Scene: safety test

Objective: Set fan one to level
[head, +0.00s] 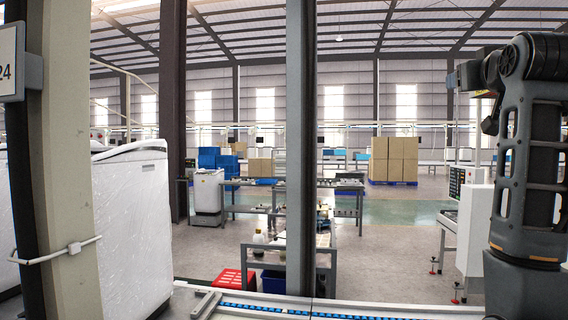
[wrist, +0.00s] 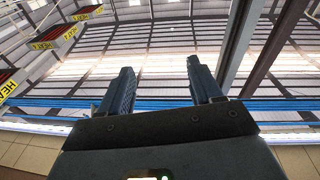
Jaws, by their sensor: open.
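My gripper (wrist: 160,66) shows in the wrist view with its two dark fingers spread apart and nothing between them. It points toward the roof and upper windows of the hall. I cannot make out a fan or a fan level control in either view. Yellow labels with dark lettering, which seems to read HEAT, sit on dark and red parts at the upper left of the wrist view, one of them here (wrist: 88,11). They are apart from the fingers. In the head view my arm stands upright at the right, and its fingers cannot be made out there.
A grey post (head: 300,150) stands in the middle of the head view. A wide pillar (head: 70,180) and a wrapped white machine (head: 132,220) are at left. A blue-lined rail (head: 300,311) crosses the front. Cardboard boxes (head: 394,158) stand far back. Open floor lies beyond.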

